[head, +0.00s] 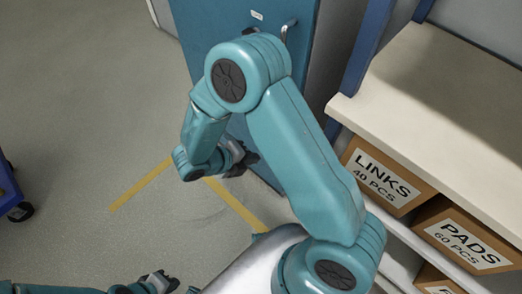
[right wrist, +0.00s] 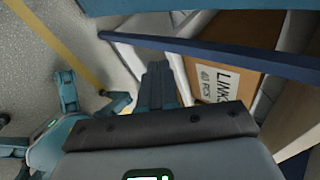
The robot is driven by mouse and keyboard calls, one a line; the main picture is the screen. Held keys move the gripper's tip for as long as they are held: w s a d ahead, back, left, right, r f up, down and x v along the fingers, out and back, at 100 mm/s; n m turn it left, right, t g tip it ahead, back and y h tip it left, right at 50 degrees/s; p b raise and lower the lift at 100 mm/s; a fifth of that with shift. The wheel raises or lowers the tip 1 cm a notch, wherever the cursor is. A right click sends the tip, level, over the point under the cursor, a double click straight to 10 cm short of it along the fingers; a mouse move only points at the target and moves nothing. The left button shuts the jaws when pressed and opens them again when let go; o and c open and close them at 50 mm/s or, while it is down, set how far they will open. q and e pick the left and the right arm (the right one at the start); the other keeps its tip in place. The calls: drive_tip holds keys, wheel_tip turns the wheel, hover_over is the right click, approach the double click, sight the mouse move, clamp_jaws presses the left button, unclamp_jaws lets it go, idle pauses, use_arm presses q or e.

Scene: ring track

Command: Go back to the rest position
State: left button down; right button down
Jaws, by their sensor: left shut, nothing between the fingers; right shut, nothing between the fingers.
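My right gripper (head: 250,158) hangs below its raised, bent teal arm in the head view, in front of the blue cabinet. It is shut and empty. In the right wrist view its closed dark fingers (right wrist: 160,84) stand together with nothing between them. My left gripper (head: 172,284) is low at the bottom edge of the head view, close to the floor in the picture, shut and empty. Most of the left arm is cut off by the frame edge.
A blue cabinet (head: 205,28) with a handle (head: 288,28) stands behind my right arm. To the right, shelving (head: 440,85) holds a LINKS box (head: 385,180) and a PADS box (head: 462,238). Yellow tape (head: 138,186) marks the floor. A blue cart (head: 10,192) is at left; floor between is clear.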

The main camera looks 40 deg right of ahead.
drive_tip(key=s+a+f+n+y+p, duration=0.1)
drive_tip(key=s+a+n+y+p, duration=0.1)
drive_tip(key=n, duration=1)
drive_tip(key=s+a+f+n+t+y+p, duration=0.1)
drive_tip(key=a+n+y, duration=0.5)
drive_tip(key=n, duration=0.6)
drive_tip(key=s+a+f+n+y+p, duration=0.2)
drive_tip(key=s+a+n+y+p, duration=0.3)
drive_tip(key=n, duration=0.6)
drive_tip(key=shift+s+a+f+n+t, duration=0.2)
drive_tip(key=shift+s+a+n+t, duration=0.1)
drive_tip(key=shift+a+n+t, duration=0.15)
drive_tip(key=shift+d, duration=0.2)
